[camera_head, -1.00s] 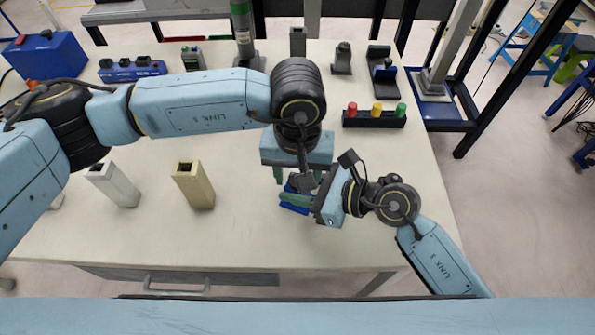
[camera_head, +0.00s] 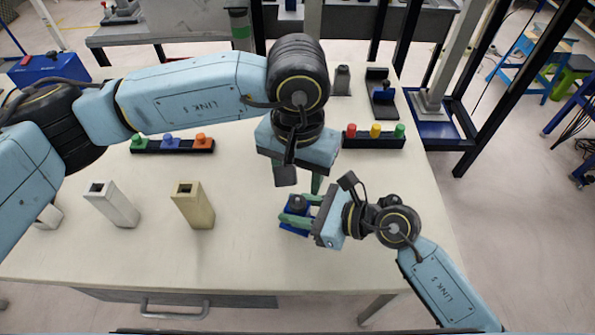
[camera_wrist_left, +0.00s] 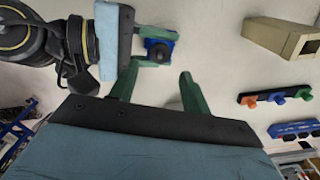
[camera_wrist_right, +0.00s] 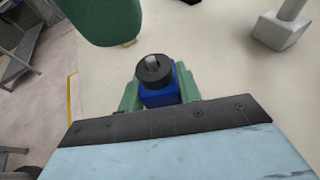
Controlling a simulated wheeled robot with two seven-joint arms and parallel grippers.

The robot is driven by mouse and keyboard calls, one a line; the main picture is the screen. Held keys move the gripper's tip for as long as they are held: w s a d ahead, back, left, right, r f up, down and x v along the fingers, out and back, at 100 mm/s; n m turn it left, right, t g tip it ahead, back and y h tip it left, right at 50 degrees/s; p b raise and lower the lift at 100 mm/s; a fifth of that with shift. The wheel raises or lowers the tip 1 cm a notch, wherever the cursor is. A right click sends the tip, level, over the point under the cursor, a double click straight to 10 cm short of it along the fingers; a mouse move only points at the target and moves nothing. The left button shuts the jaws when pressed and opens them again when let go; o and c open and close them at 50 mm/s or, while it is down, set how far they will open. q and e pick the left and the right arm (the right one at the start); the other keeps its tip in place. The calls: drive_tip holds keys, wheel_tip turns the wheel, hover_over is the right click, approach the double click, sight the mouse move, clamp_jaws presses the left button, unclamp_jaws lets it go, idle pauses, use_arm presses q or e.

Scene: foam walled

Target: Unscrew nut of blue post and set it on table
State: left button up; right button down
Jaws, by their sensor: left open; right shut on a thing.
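The blue post (camera_head: 292,229) stands on the table near its front right, with a dark round nut (camera_head: 297,202) on its top. In the right wrist view the nut (camera_wrist_right: 153,72) sits on the blue post (camera_wrist_right: 160,97), with a grey stud tip showing through it. My right gripper (camera_head: 300,216) is shut on the blue post from the right side. My left gripper (camera_head: 299,184) is open and empty, above and behind the post. In the left wrist view the post and nut (camera_wrist_left: 160,51) lie beyond its open fingers (camera_wrist_left: 158,88), apart from them.
A beige hollow block (camera_head: 194,208) and a white one (camera_head: 114,207) stand to the left. Racks with coloured knobs stand behind them (camera_head: 173,146) and at the back right (camera_head: 374,138). The table (camera_head: 240,245) between the beige block and post is clear.

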sight(297, 199)
use_arm(q)
drive_tip(key=shift+f, duration=3.2)
clamp_jaws()
drive_tip(key=shift+n, duration=1.7)
unclamp_jaws()
drive_tip(key=shift+r, duration=0.15)
